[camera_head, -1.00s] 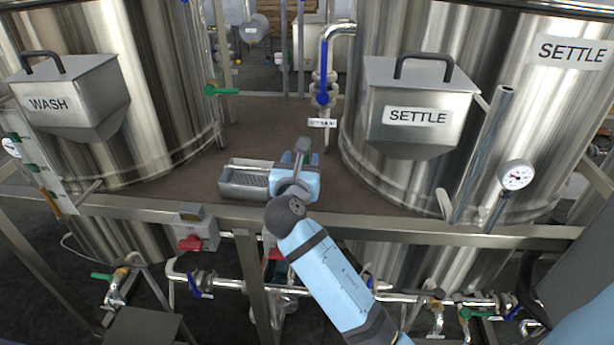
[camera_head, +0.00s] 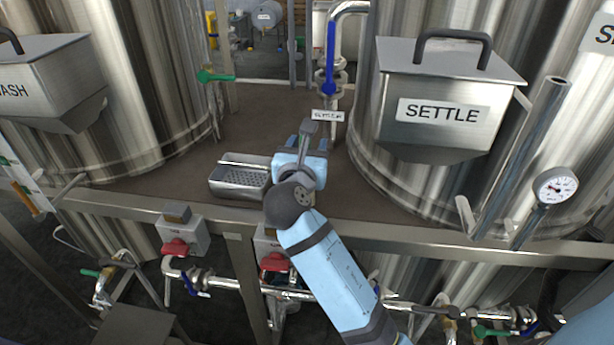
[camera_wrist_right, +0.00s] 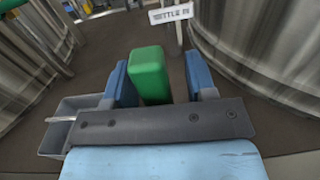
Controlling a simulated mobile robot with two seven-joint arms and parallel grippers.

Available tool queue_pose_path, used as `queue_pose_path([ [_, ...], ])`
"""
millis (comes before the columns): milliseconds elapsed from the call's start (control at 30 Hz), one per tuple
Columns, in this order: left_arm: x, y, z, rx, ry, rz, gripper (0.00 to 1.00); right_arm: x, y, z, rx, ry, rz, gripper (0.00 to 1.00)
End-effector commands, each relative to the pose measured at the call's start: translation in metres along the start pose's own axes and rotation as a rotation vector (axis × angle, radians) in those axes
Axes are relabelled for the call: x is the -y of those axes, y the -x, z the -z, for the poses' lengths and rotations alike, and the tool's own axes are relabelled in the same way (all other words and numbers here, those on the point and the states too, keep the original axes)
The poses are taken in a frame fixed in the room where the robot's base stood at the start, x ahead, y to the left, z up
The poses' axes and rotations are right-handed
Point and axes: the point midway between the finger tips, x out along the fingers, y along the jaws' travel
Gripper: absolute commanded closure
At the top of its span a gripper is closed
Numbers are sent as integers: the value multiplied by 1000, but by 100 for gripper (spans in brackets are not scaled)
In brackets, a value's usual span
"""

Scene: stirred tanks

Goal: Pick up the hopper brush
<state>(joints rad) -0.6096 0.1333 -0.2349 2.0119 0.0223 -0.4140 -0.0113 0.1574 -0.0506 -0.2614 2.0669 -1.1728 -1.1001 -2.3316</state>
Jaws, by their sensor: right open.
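A green upright block (camera_wrist_right: 150,72), apparently the hopper brush, stands between the two blue fingers of my right gripper (camera_wrist_right: 159,78) in the right wrist view. The fingers are open, one on each side, with a narrow gap on the left and a wider one on the right. Its lower part is hidden behind the gripper's dark front plate. In the head view my right gripper (camera_head: 308,143) is over the brown deck between the two tanks, and it hides the brush there. My left gripper is not in view.
A metal tray with a perforated insert (camera_head: 237,192) lies close left of my gripper. The SETTLE hopper (camera_head: 445,85) and its tank stand to the right, the WASH hopper (camera_head: 50,80) to the left. A blue-handled pipe (camera_head: 331,60) rises behind. A rail (camera_head: 400,238) edges the deck.

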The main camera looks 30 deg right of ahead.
Motion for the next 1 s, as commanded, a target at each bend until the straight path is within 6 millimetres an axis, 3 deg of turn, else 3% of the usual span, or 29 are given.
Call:
queue_pose_path([
  [133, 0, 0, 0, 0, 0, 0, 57, 0, 0, 0, 0, 0, 0, 49],
  [367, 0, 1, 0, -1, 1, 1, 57, 0, 0, 0, 0, 0, 0, 100],
  [767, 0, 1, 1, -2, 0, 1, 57, 0, 0, -6, 1, -1, 0, 100],
  [1000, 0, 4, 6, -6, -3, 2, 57, 0, 0, -38, 4, -5, 0, 100],
])
